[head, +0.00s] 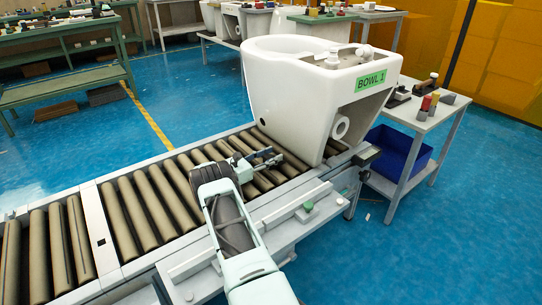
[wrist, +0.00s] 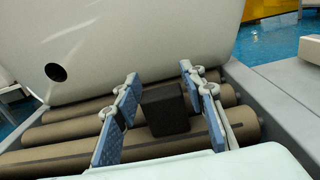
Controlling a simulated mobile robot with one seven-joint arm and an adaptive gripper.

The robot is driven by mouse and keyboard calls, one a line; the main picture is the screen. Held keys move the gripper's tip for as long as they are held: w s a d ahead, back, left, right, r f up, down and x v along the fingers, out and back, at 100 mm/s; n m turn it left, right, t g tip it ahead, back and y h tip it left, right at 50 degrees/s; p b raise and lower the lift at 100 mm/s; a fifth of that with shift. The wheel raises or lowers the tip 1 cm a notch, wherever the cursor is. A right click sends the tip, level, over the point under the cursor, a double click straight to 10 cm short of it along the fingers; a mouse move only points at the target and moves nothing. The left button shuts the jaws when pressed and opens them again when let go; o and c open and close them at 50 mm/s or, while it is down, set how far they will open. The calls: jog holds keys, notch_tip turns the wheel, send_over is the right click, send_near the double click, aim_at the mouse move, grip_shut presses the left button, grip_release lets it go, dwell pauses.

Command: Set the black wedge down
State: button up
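The black wedge (wrist: 166,110) shows in the wrist view as a dark block on the conveyor rollers, close to the base of the white toilet bowl (wrist: 140,45). My gripper (wrist: 160,75) has its two blue-padded fingers on either side of the wedge, with a gap visible on the left and a smaller one on the right. It looks open around the wedge. In the head view my gripper (head: 262,160) is low over the rollers, in front of the bowl (head: 300,95), which carries a green "BOWL 1" label. The wedge is hard to make out there.
The roller conveyor (head: 102,220) runs to the lower left, with bare rollers there. Its side rail (head: 300,215) lies close to my arm. A side table (head: 425,115) with small items and a blue bin (head: 385,145) stand at the right.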

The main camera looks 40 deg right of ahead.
jog(key=shift+o, duration=0.7)
jog(key=shift+f, duration=0.3)
jog(key=shift+r, duration=0.1)
jog(key=shift+r, duration=0.35)
jog(key=a+p, duration=0.1)
jog(key=a, duration=0.3)
jog(key=w+a+p, duration=0.1)
jog(key=a, duration=0.3)
jog(key=a+p, duration=0.1)
jog(key=a, duration=0.3)
jog(key=shift+w+r, duration=0.15)
jog(key=shift+r, duration=0.1)
